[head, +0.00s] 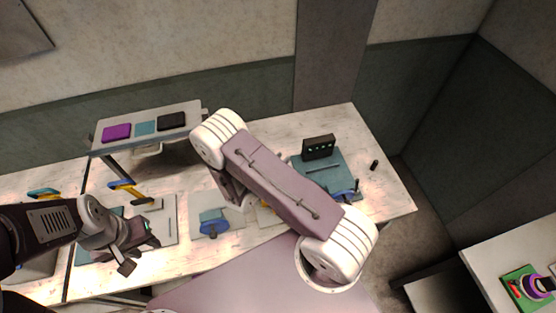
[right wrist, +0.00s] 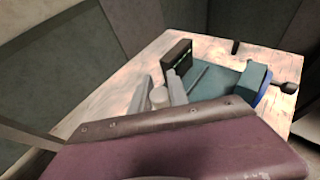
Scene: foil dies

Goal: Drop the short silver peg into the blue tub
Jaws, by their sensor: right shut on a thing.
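My right gripper (right wrist: 157,93) shows in the right wrist view with its two grey fingers shut on a short pale silver peg (right wrist: 158,98). The peg is held above the table. In the head view, my right arm hides the peg and most of that gripper. My left gripper (head: 138,252) is open and empty over the left part of the table. I cannot pick out a blue tub for certain. A round blue thing with a teal block (head: 213,223) sits at the table's middle. A similar blue thing (head: 343,195) is by the teal mat, partly hidden.
A black box with green lights (head: 319,147) stands on the teal mat (head: 330,175). A small black peg (head: 374,165) stands near the right edge. A raised shelf (head: 150,119) with purple, teal and black squares is at the back left. A yellow-handled tool (head: 127,190) lies below it.

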